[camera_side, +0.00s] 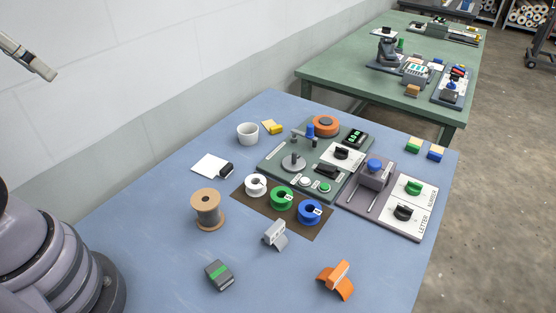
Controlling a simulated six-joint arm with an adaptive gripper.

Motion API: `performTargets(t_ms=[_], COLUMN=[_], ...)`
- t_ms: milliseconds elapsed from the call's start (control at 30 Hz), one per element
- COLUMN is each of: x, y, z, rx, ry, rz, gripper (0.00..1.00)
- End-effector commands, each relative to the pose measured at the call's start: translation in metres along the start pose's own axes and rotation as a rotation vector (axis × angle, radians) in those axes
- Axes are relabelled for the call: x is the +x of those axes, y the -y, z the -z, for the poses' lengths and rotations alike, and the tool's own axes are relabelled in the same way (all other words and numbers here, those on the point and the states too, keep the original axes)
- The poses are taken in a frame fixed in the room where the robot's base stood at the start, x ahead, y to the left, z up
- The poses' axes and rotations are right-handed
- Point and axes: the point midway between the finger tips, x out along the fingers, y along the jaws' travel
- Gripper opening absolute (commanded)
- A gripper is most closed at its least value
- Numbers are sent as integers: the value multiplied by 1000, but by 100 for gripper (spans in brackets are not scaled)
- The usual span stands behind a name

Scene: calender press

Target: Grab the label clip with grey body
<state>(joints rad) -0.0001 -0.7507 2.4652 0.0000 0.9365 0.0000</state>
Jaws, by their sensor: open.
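The label clip with grey body (274,234) sits on the blue table, in front of the dark mat. Its body is light grey, with a curved foot below. A similar clip with an orange body (337,279) stands to its right, nearer the front edge. The end of my gripper (42,69) shows at the top left edge, high above the table and far from the grey clip. Only a small part of it is in the picture; it is open, and nothing shows in it.
A dark block with a green stripe (219,275) and a brown spool (207,209) lie left of the grey clip. Behind it are white, green and blue (310,212) rolls on the mat. The green press plate (268,157) and a grey switch panel (384,215) stand farther back.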

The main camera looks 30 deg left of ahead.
Motion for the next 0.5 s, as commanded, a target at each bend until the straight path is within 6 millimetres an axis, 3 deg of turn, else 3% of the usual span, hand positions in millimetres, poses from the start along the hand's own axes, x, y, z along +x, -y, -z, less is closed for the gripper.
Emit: performTargets(t_ms=[167, 367, 500], x=[-41, -10, 8], y=[0, 11, 0], z=[23, 50, 85], rx=[5, 609, 1126], ry=[-7, 73, 101], rz=[1, 174, 308], gripper=[50, 50, 50])
